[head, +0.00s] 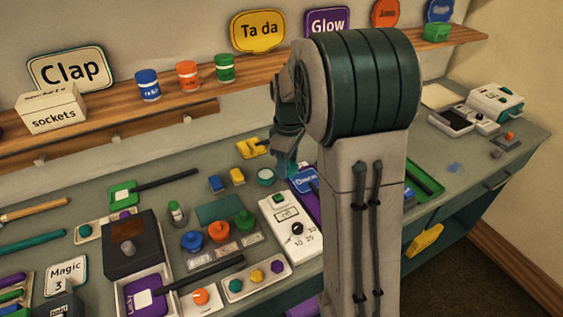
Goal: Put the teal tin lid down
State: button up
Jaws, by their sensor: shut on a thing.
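My gripper (286,163) points down over the middle of the bench, in front of the shelf. It is shut on a small teal thing (291,170), which looks like the teal tin lid; its outline is blurred and partly hidden by the fingers. Just left of it, a small round teal tin (265,177) with a pale top stands on the bench. The held lid is close to the tin's right side; I cannot tell whether it touches the bench or the blue card beside it.
A blue card (304,180) lies right of my gripper, and a white dial box (291,228) stands in front. A yellow piece (253,147), blue block (215,184) and yellow block (237,177) are nearby. My arm hides part of the bench. A wooden shelf (190,97) runs behind.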

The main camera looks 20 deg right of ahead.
jog(key=shift+s+d+b, duration=0.15)
jog(key=shift+s+b, duration=0.15)
jog(key=shift+s, duration=0.05)
jog(key=shift+d+f+b, duration=0.1)
jog(key=shift+f+b, duration=0.4)
jog(key=shift+b, duration=0.5)
jog(key=p, duration=0.2)
send_over(251, 198)
notch_tip(251, 198, down, 7)
jog(key=shift+r, duration=0.1)
notch_tip(251, 198, down, 4)
jog(key=shift+r+p, duration=0.1)
jog(key=shift+p, duration=0.5)
jog(key=shift+f, duration=0.25)
jog(key=shift+f+b, duration=0.55)
jog(key=shift+b, duration=0.05)
jog(key=o, duration=0.9)
jog(key=shift+o, duration=0.2)
jog(key=shift+s, duration=0.1)
